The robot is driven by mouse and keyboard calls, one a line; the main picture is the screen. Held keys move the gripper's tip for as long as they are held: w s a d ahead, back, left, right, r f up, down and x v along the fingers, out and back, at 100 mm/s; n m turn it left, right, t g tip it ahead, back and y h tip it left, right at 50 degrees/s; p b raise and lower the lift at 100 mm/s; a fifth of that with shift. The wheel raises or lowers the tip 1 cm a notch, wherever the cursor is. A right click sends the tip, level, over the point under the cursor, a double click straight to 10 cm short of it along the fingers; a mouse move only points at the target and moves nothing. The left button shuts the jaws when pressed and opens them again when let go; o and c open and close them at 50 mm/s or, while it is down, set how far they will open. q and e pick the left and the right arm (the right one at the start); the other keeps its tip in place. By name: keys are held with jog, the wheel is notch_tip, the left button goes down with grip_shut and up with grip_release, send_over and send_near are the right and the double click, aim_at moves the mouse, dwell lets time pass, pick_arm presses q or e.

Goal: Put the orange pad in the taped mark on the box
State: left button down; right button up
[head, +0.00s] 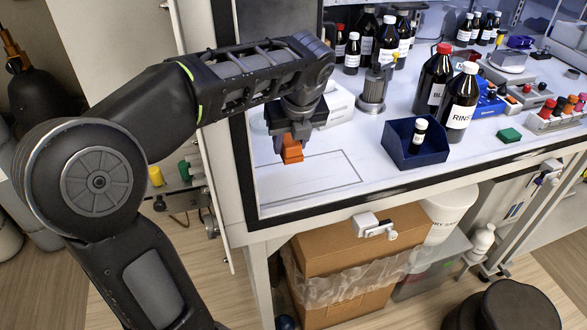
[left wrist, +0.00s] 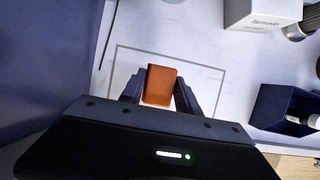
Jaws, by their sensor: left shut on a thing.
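The orange pad (head: 291,149) is a small block held between the fingers of my left gripper (head: 288,140), which is shut on it. The pad also shows in the left wrist view (left wrist: 160,86), upright between the two dark fingers. A thin grey rectangular outline (head: 350,166) is marked on the white work surface. In the head view the pad is over the outline's far left part. The outline also shows in the left wrist view (left wrist: 222,95), partly hidden behind the gripper. I cannot tell how high the pad is above the surface. My right gripper is not in view.
A blue open bin (head: 415,150) with a small bottle stands right of the outline. A white box (head: 340,103) and a metal cylinder (head: 372,92) stand behind. Tall brown bottles (head: 459,100) are farther right. A frame edge (head: 330,206) runs along the front. The outline's inside looks clear.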

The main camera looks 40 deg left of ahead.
aim_at(294, 151)
pick_arm(q)
jog(key=shift+f, duration=1.65)
jog(key=shift+f, duration=1.85)
jog(key=shift+f, duration=0.1)
jog(key=c, duration=0.9)
grip_release()
jog(key=shift+o, duration=0.2)
jog(key=v, duration=1.2)
